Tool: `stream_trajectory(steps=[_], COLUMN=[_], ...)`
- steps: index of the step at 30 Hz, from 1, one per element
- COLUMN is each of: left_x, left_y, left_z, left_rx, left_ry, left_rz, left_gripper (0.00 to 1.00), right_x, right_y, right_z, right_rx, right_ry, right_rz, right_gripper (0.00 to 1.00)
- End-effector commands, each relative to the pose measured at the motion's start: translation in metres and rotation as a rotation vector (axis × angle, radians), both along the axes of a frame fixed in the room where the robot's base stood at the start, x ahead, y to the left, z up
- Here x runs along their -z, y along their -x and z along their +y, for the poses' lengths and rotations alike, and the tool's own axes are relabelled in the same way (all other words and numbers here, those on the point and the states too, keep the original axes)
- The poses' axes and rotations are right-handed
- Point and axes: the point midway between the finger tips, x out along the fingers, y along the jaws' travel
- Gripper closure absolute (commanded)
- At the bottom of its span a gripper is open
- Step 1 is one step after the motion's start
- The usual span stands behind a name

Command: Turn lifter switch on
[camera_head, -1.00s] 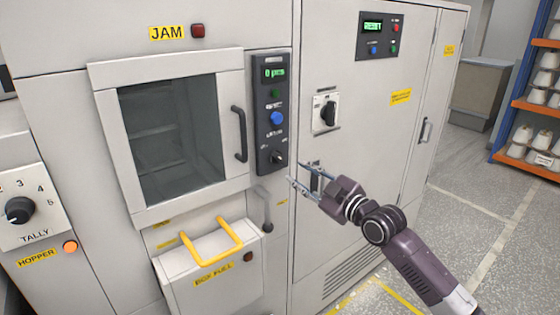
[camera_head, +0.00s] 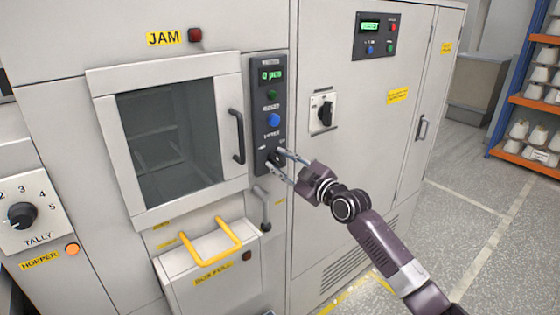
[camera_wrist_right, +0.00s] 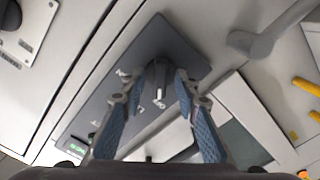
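The lifter switch is a dark rotary knob (camera_head: 278,157) with a light pointer mark, low on the narrow dark control panel (camera_head: 261,143) right of the window door. In the right wrist view the knob (camera_wrist_right: 159,77) sits between my two fingertips. My right gripper (camera_head: 276,160) reaches the panel from the lower right. Its fingers are spread, one on each side of the knob; I see small gaps and cannot confirm contact. The panel lettering near the knob is partly hidden by the fingers. My left gripper is not in view.
Above the knob are a blue button (camera_head: 273,120), a green button (camera_head: 271,96) and a lit display (camera_head: 271,75). The door handle (camera_head: 237,136) lies left, a grey lever (camera_head: 262,207) below. Another rotary switch (camera_head: 323,112) is on the right cabinet.

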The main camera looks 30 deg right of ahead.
Motion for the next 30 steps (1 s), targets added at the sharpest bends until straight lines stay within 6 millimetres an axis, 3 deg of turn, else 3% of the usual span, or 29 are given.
stream_trajectory(steps=[2, 10, 22, 30], left_x=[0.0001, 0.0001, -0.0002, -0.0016], left_y=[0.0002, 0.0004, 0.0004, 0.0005], left_z=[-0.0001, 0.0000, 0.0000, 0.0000], left_rx=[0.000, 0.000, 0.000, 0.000], left_ry=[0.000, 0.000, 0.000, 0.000], left_rz=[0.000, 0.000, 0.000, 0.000], left_gripper=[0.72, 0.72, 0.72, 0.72], right_x=[0.0001, -0.0001, -0.0002, -0.0009], right_y=[0.0001, 0.0003, 0.0003, 0.0002], right_z=[0.0001, 0.0000, -0.0001, -0.0004], right_rx=[0.000, 0.000, 0.000, -0.001], right_ry=[0.000, -0.001, -0.036, -0.192], right_rz=[0.000, 0.000, 0.003, 0.014], right_gripper=[0.71, 1.00, 1.00, 1.00])
